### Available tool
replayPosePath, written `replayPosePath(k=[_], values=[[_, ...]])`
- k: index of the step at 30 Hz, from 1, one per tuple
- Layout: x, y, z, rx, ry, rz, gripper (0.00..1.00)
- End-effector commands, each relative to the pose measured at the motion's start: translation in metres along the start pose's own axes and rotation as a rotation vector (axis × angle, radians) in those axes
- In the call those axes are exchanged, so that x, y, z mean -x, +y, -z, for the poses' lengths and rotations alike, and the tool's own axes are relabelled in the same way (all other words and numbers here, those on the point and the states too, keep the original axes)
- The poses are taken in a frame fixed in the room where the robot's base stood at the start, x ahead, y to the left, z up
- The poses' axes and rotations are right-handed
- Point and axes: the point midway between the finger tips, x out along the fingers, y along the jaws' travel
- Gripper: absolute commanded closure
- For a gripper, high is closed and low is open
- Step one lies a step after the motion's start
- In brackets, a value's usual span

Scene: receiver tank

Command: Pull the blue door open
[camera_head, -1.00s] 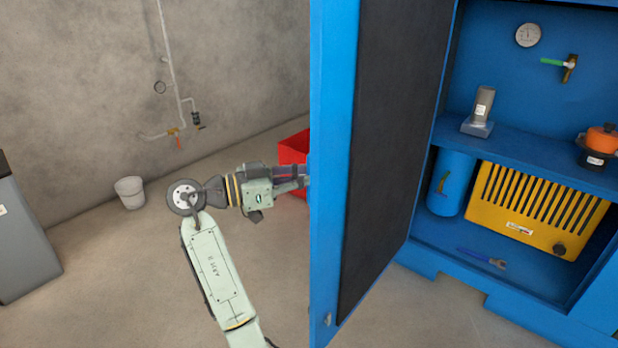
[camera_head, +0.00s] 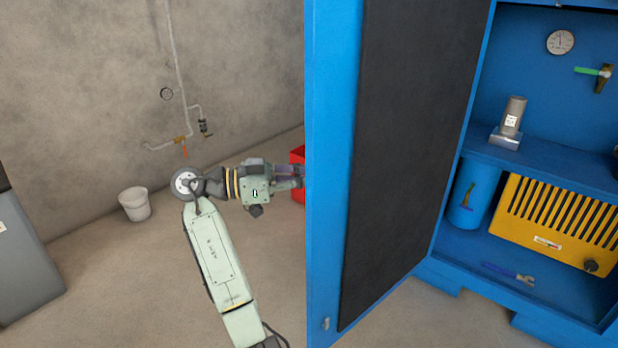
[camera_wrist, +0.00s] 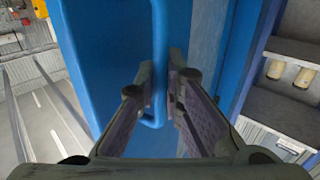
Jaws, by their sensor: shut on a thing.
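The blue door (camera_head: 333,180) stands swung open on the left side of the blue cabinet (camera_head: 468,149), with its dark inner panel (camera_head: 405,150) facing the head camera. My gripper (camera_wrist: 160,92) is shut on the blue door handle (camera_wrist: 158,40) in the wrist view. The handle is a bar on the door's outer face, which also shows in the wrist view (camera_wrist: 110,60). In the head view my fingertips and the handle are hidden behind the door's edge.
Inside the cabinet are a yellow slotted unit (camera_head: 555,225), a blue cylinder (camera_head: 468,203), a grey device (camera_head: 510,122) and a wrench (camera_head: 510,273). A red box (camera_head: 298,180) is partly hidden behind my gripper and the door. A white bucket (camera_head: 134,204) stands by the wall.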

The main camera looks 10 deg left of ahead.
Motion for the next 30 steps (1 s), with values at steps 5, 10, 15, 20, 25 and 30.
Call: replayPosePath(k=[5, 10, 15, 20, 25, 30], values=[[-0.0025, -0.0004, 0.0002, 0.002, -0.001, -0.005, 1.00], [-0.0026, -0.0004, 0.0002, 0.002, -0.001, -0.005, 1.00], [-0.0026, -0.0004, 0.0003, 0.002, -0.001, -0.004, 0.85], [-0.0016, -0.0002, 0.0002, 0.001, -0.001, -0.004, 0.75], [-0.0011, -0.0001, 0.0001, 0.000, -0.001, -0.003, 0.70], [-0.0008, -0.0001, 0.0001, 0.000, -0.001, -0.003, 0.70]])
